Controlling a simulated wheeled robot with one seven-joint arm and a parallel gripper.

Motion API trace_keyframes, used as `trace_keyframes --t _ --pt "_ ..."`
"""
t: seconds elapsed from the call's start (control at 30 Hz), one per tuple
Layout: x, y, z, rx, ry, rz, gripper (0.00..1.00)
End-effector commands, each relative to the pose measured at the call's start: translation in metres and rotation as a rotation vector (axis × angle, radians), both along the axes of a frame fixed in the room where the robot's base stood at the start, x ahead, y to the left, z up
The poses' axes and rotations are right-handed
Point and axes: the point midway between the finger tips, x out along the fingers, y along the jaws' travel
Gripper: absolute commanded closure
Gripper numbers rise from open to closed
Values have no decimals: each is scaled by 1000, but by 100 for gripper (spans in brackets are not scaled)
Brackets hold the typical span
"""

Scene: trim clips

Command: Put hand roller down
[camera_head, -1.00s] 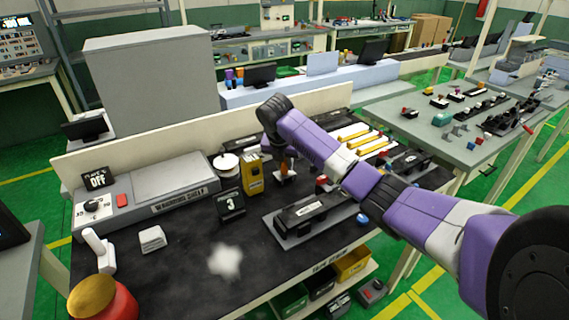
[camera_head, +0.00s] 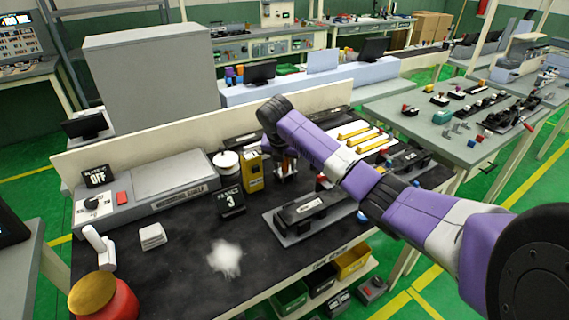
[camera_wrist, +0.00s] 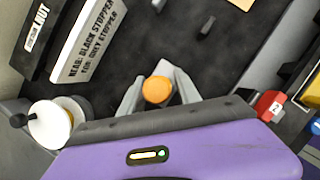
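The hand roller shows in the wrist view as a round orange end (camera_wrist: 157,90), seen end-on between my two fingers. The fingers of my gripper (camera_wrist: 156,84) lie close on both sides of it and appear to grip it. In the head view my gripper (camera_head: 286,166) points down over the dark bench, just right of a yellow box. An upright orange-brown handle shows between the fingers there. The roller's lower part is mostly hidden, and I cannot tell whether it touches the bench.
The yellow box (camera_head: 252,171) and a white spool (camera_head: 227,164) stand left of my gripper. A black sign marked 3 (camera_head: 231,201) and a fixture with a black part (camera_head: 303,211) stand in front.

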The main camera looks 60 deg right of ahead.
Motion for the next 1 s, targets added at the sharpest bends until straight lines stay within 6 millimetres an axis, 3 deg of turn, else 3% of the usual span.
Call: trace_keyframes --t 0.1,0.23,0.8,1.0 --pt "-2 2 -5 9 9 -2 56" --pt "-2 2 5 7 8 -1 56" --pt "-9 38 108 1 1 0 56" --pt "-11 44 121 1 3 -1 56"
